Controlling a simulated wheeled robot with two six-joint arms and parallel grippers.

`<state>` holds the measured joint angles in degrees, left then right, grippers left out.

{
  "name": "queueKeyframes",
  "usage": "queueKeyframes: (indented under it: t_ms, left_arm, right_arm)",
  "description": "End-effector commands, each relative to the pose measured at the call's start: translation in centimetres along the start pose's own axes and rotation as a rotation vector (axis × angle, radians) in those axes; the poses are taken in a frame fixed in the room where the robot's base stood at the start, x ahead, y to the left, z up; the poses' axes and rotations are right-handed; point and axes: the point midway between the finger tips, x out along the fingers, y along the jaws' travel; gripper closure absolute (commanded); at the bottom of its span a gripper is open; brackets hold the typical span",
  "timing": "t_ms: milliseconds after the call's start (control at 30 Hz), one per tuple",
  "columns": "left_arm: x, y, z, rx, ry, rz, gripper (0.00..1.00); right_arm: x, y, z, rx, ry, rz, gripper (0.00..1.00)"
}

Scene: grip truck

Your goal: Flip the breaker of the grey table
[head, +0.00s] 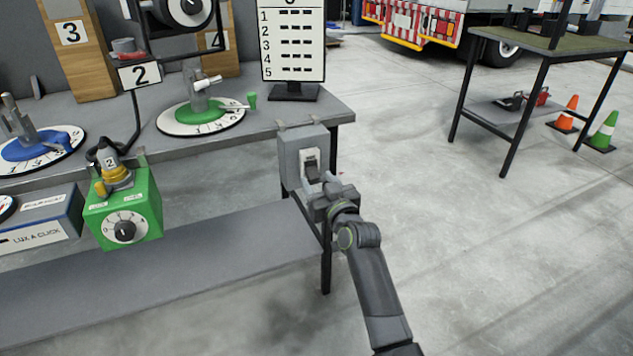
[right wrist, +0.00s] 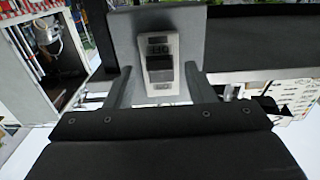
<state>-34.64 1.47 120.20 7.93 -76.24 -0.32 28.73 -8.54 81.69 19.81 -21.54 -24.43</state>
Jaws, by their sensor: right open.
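The breaker is a grey box (head: 292,158) clamped at the right front corner of the grey table (head: 338,108). Its pale plate with a dark switch (head: 312,171) faces me. In the right wrist view the switch (right wrist: 164,71) sits in the middle of the plate, with small dark labels above and below it. My right gripper (head: 324,184) is open just in front of the breaker's lower right part. In the right wrist view its two fingers (right wrist: 160,82) stand on either side of the switch plate, with nothing between them. Any contact cannot be told. My left gripper is out of view.
A green box with a dial (head: 141,214) hangs at the table's front, left of the breaker. A green dial (head: 199,117) and a numbered sign (head: 294,45) stand on the tabletop. A dark table (head: 555,45) and cones (head: 567,113) are at the right. The floor between is clear.

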Motion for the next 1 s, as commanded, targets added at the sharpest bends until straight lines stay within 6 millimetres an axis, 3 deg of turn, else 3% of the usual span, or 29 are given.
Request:
queueKeyframes:
  t_ms: [200,533,867,1000]
  left_arm:
    - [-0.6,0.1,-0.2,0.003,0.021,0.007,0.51]
    - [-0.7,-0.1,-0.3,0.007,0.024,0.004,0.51]
    - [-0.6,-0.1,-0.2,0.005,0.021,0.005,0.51]
    - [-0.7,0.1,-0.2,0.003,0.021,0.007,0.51]
  right_arm:
    - [1.5,0.0,0.0,0.000,0.001,0.000,0.51]
    - [1.6,0.0,0.0,0.000,0.000,0.000,0.51]
    - [1.6,0.0,0.0,0.000,0.000,0.000,0.94]
    - [1.6,0.0,0.0,0.000,0.000,0.000,0.95]
